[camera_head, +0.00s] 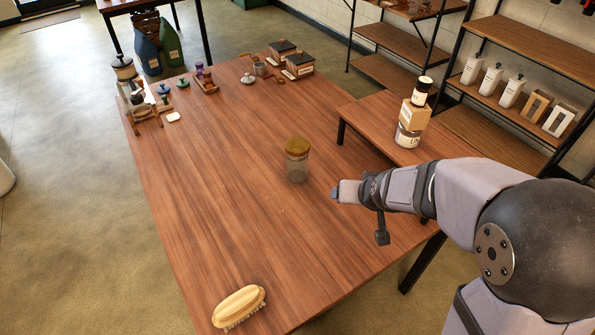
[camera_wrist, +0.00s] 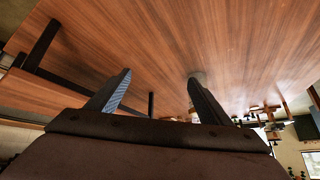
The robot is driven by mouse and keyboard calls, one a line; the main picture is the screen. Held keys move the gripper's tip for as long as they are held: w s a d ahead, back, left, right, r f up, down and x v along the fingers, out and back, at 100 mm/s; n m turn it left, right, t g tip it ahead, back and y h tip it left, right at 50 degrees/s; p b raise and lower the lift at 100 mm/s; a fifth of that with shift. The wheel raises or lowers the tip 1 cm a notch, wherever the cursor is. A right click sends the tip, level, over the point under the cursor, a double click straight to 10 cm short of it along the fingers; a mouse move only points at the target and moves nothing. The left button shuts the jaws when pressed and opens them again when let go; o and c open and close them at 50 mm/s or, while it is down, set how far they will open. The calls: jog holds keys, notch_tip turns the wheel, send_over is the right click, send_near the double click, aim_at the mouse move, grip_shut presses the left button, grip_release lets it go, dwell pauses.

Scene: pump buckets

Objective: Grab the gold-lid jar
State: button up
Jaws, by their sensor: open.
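The gold-lid jar (camera_head: 297,160) stands upright on the wooden table (camera_head: 215,215) near its middle. It has clear glass sides and a gold-brown lid. My gripper (camera_head: 335,193) is just to the right of the jar and apart from it, with empty space between. In the wrist view my gripper (camera_wrist: 160,82) shows two dark fingers spread wide with nothing between them.
A raised wooden shelf (camera_head: 375,125) at right holds a stack of a box and jars (camera_head: 411,115). A brush (camera_head: 239,306) lies at the table's front edge. Two boxes (camera_head: 292,58) and several small items stand at the back. The table left of the jar is clear.

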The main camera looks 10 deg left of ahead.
jog(key=w+a+t+y+b, duration=0.1)
jog(key=w+a+t+b, duration=0.35)
jog(key=w+a, duration=0.6)
notch_tip(320, 180, up, 2)
jog(key=t+b, duration=0.3)
jog(key=t, duration=0.3)
send_over(296, 160)
jog(key=shift+s+d+r+g+h, duration=0.1)
jog(key=shift+d+g+h, duration=0.15)
jog(key=shift+d+h, duration=0.15)
jog(key=shift+m+t+h, duration=0.3)
jog(key=shift+t, duration=0.2)
jog(key=f, duration=0.7)
jog(key=shift+w+a, duration=0.3)
jog(key=shift+a, duration=0.1)
jog(key=shift+w+f, duration=0.2)
jog(key=shift+w, duration=0.25)
jog(key=shift+w+a+p, duration=0.2)
jog(key=shift+w+p, duration=0.15)
jog(key=shift+w, duration=1.1)
jog(key=shift+w+a+p, duration=0.15)
jog(key=shift+w+p, duration=0.15)
jog(key=shift+w, duration=1.15)
jog(key=shift+r, duration=0.15)
jog(key=c, duration=1.3)
jog(key=shift+r, duration=0.1)
